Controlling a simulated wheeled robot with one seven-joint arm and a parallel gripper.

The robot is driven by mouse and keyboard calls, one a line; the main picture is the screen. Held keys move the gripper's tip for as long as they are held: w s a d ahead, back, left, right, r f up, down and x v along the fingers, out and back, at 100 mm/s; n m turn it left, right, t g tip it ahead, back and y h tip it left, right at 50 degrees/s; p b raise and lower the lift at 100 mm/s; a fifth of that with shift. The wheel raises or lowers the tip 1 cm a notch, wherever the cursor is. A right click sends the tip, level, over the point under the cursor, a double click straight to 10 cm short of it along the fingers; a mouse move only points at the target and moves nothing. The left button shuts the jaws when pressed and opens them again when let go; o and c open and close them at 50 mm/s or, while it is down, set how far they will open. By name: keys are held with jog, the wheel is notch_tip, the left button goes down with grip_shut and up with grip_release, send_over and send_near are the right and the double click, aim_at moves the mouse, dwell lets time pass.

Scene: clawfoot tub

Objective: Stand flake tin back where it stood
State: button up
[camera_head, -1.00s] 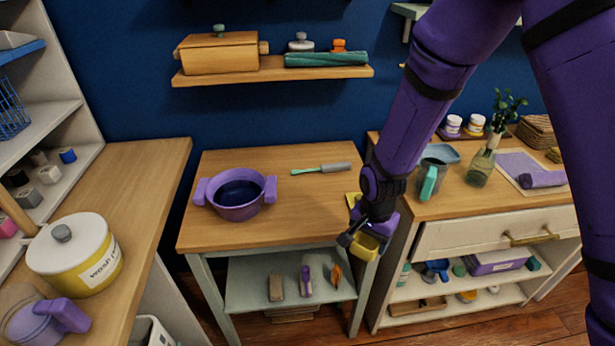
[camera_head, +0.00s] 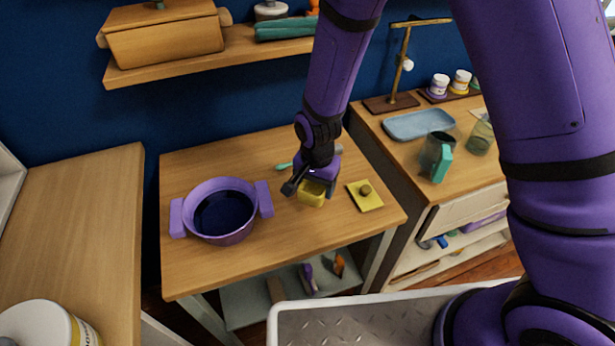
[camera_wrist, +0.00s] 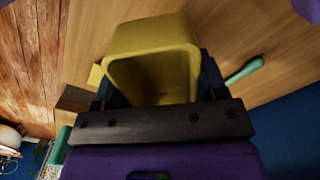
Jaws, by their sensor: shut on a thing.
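The flake tin (camera_head: 312,193) is a small yellow, open, box-like tin. My gripper (camera_head: 311,184) is shut on it over the middle-right of the wooden table (camera_head: 290,245). In the wrist view the tin (camera_wrist: 152,70) sits between the fingers, with its open mouth turned toward the camera and its inside dark. I cannot tell whether it touches the table. A yellow square lid (camera_head: 365,196) with a dark knob lies on the table to the right of the tin. Part of the tin is hidden by my gripper.
A purple two-handled pot (camera_head: 221,212) with dark contents stands left of the tin. A green-handled tool (camera_head: 284,166) lies partly hidden behind my gripper. The table's front strip is clear.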

aim_at(316, 193)
dwell(0.3)
jog(key=shift+f, duration=2.9)
jog(key=shift+f, duration=0.65)
jog(key=o, duration=1.6)
jog(key=c, duration=0.3)
jog(key=shift+c, duration=0.2)
jog(key=shift+r, duration=0.2)
